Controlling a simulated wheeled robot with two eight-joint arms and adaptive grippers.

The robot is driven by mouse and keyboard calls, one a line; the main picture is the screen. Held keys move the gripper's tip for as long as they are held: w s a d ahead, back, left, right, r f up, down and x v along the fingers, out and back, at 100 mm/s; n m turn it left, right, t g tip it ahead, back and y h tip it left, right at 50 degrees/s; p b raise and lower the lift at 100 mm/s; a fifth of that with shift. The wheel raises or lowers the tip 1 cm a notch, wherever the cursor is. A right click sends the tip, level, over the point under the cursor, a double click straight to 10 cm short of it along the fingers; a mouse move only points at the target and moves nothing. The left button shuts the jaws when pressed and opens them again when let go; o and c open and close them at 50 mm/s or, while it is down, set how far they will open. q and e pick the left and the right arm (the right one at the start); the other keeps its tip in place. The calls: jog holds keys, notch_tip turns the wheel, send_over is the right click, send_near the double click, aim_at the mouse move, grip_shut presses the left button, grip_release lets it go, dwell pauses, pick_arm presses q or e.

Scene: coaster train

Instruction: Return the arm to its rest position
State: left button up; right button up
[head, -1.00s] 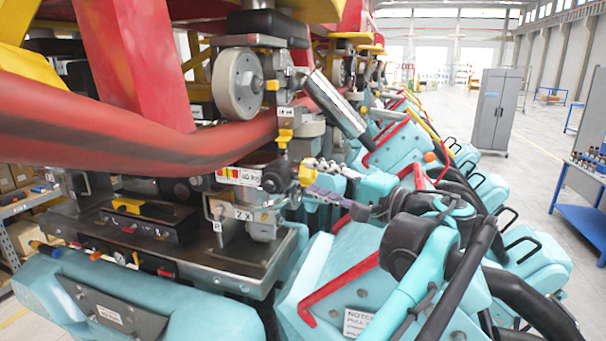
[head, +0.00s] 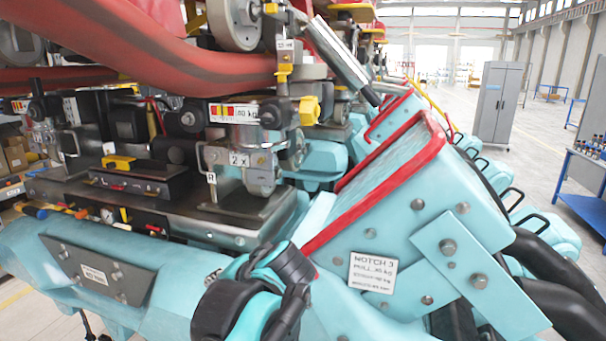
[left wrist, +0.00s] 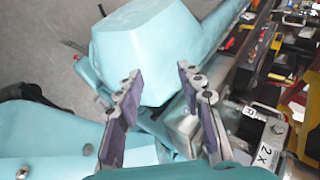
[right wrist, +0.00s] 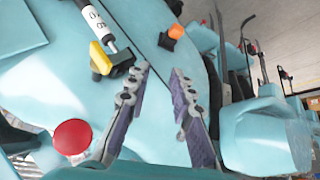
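A black and teal arm part of mine (head: 255,300) is at the bottom middle of the head view, low in front of the teal car body. Neither gripper's fingers show in the head view. In the left wrist view my left gripper (left wrist: 158,76) is open, with nothing between its fingers. A teal block (left wrist: 150,45) is beyond its fingertips. In the right wrist view my right gripper (right wrist: 161,72) is open and empty, with its fingertips apart before a teal surface (right wrist: 160,30).
The teal car body (head: 400,210) with red edging and a "NOTCH 3" plate (head: 372,272) fills the middle. The metal tray (head: 130,215) and red tube (head: 170,55) are left. A grey cabinet (head: 497,105) and blue bench (head: 585,205) stand right, with open floor between.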

pick_arm(q)
jog(key=s+f+n+h+b, duration=0.1)
jog(key=s+f+b, duration=0.4)
jog(key=f, duration=0.8)
jog(key=s+a+f+n+h+b, duration=0.1)
jog(key=s+f+h+b, duration=0.3)
jog(key=f, duration=0.9)
jog(key=s+f+n+h+b, duration=0.2)
jog(key=s+f+b, duration=0.4)
jog(key=f, duration=0.7)
jog(key=shift+s+a+n+b, duration=0.2)
jog(key=shift+s+n+b, duration=0.2)
jog(key=shift+n+b, duration=0.35)
jog(key=shift+a+f, duration=0.1)
